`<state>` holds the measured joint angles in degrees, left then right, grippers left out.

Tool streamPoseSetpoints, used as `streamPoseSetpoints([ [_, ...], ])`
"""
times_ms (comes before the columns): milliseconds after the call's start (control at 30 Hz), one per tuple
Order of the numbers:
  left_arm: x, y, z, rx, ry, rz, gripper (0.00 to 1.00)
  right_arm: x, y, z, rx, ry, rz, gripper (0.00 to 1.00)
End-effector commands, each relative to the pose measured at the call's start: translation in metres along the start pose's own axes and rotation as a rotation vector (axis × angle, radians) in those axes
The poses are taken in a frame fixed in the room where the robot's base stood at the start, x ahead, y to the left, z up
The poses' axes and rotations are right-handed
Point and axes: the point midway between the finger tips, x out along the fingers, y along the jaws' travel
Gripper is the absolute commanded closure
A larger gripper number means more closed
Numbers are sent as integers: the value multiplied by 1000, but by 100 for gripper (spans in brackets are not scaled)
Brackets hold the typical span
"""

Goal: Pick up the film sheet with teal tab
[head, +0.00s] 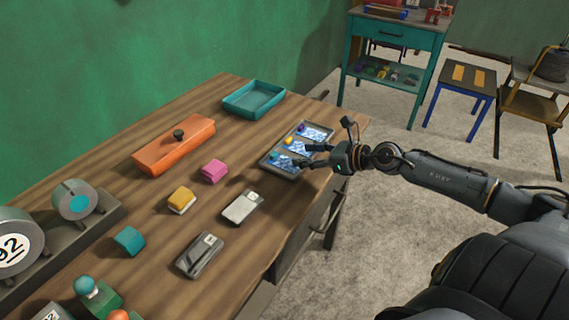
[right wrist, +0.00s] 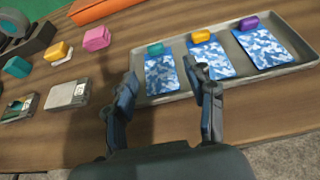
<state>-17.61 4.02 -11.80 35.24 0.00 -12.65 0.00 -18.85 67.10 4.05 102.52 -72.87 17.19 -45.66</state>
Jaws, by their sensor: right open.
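The film sheet with the teal tab (right wrist: 165,76) is blue and white patterned and lies at the left end of a grey tray (right wrist: 262,82). Its teal tab (right wrist: 156,49) sits at its far edge. In the head view the sheet (head: 286,165) is at the near end of the tray. My right gripper (head: 308,155) is open and empty. In the right wrist view its fingers (right wrist: 161,75) appear on either side of the teal-tab sheet; their height above it is hard to tell. My left gripper is not in view.
Sheets with a yellow tab (right wrist: 209,58) and a purple tab (right wrist: 263,45) lie beside it in the tray. A teal tray (head: 254,99), an orange lidded box (head: 175,146) and small coloured blocks stand on the wooden table. Bare wood lies between them.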

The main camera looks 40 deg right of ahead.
Motion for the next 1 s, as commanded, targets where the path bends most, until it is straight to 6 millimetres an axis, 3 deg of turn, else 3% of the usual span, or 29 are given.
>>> streamPoseSetpoints([
  [300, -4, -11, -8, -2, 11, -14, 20, 31, -1, 3, 2, -5, -3, 45],
  [667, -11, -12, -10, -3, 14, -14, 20, 49, 2, 4, 3, -3, -1, 45],
  [833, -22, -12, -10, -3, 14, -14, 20, 72, 9, 8, 4, -4, 0, 45],
  [1000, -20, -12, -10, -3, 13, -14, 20, 90, 8, 4, 2, -1, -1, 45],
])
